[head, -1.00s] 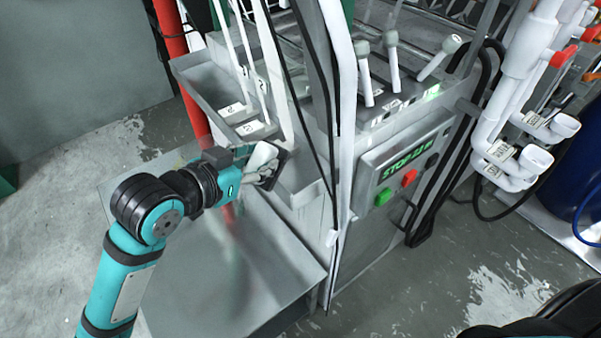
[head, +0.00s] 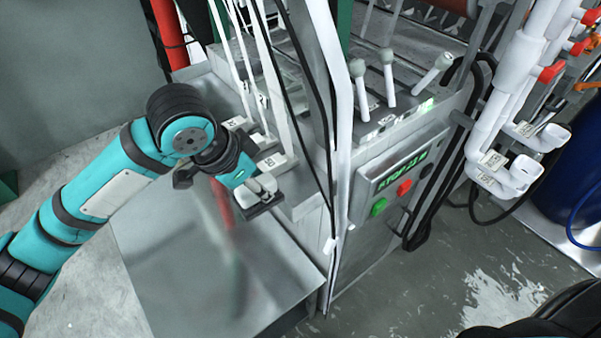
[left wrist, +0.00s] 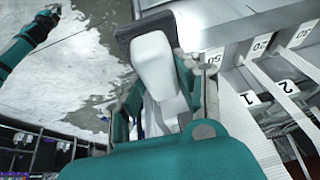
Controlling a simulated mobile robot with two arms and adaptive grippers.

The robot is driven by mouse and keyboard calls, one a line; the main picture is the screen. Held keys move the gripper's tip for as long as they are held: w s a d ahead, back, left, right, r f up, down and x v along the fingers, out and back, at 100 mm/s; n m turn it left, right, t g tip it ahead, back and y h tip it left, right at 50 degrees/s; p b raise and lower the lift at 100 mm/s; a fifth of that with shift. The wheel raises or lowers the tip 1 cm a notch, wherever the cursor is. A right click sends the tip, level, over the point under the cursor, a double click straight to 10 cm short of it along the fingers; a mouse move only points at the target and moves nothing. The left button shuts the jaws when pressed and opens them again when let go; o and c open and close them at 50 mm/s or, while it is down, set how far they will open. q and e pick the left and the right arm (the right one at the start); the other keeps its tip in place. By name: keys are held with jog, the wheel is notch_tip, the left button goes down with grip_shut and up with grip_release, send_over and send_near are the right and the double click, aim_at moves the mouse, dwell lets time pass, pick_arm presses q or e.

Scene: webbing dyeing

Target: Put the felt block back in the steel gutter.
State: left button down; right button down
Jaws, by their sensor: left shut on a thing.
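My left gripper (head: 258,192) is shut on a dark grey block (head: 265,207), which looks like the felt block. It is held in front of the machine's left side, above the low steel surface. The steel gutter (head: 196,70) appears as the grey trough on the machine's upper left. It is partly hidden behind my left arm, and the block is outside it.
White webbing straps with numbered tags (head: 271,163) run down close behind the gripper. White and black upright lines (head: 337,130) stand to its right. A control panel (head: 400,170) with red and green buttons is farther right. The low steel surface (head: 220,285) below is clear.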

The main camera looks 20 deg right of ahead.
pick_arm(q)
jog(key=w+d+f+p, duration=0.1)
jog(key=w+d, duration=0.1)
jog(key=d, duration=0.1)
jog(key=w+d+f, duration=0.1)
jog(key=d, duration=0.2)
jog(key=w+d+p, duration=0.1)
jog(key=w+d, duration=0.1)
jog(key=d, duration=0.2)
jog(key=shift+w+f+p, duration=0.35)
jog(key=shift+f, duration=0.05)
jog(key=shift+f+p, duration=0.4)
jog(key=shift+f, duration=1.7)
jog(key=c, duration=0.9)
grip_release()
